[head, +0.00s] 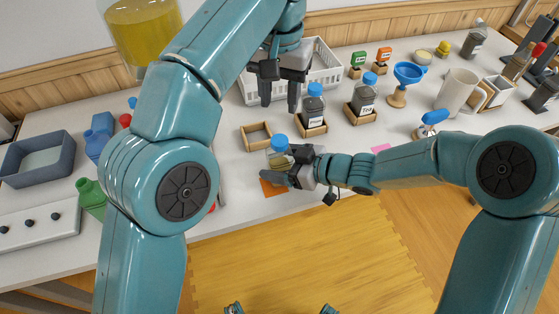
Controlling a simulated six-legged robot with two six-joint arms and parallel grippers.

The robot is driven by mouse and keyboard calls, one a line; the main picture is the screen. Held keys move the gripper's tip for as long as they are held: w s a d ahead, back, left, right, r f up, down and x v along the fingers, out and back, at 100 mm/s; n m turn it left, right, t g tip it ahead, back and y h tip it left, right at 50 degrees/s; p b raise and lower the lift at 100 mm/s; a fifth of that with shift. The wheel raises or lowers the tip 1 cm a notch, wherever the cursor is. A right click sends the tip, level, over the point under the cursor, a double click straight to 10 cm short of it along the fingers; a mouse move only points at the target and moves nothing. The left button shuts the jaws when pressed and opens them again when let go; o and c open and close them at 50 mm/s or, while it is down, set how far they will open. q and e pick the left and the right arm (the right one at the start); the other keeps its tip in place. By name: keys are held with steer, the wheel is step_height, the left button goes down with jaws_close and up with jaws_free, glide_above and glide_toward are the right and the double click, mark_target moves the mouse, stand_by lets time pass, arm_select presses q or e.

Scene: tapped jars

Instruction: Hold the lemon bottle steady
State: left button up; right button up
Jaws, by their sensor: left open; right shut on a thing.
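The lemon bottle (280,154), a small clear bottle with a blue cap and pale yellow contents, is at the front middle of the table. My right gripper (279,169) is shut on its body from the right. The fingers hide its lower part, and I see no readable label. An orange mat (273,188) shows just below it; I cannot tell whether the bottle touches it. My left gripper (279,102) is open and empty, fingers pointing down, above and behind the bottle.
An empty wooden holder (243,141) is behind the bottle. Two blue-capped bottles (312,105) (364,98) stand in holders to the right. A white basket (329,73) is at the back. A tank of yellow liquid (142,32) is upper left. A blue funnel (408,73) stands farther right.

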mark_target(280, 140)
arm_select(q)
steer(key=shift+o, duration=0.9)
step_height(280, 140, down, 2)
steer(key=n, duration=0.7)
steer(key=shift+f, duration=0.2)
step_height(280, 140, down, 8)
steer(key=shift+f, duration=0.1)
steer(key=n, duration=0.6)
steer(key=shift+n, duration=0.3)
steer(key=n, duration=0.5)
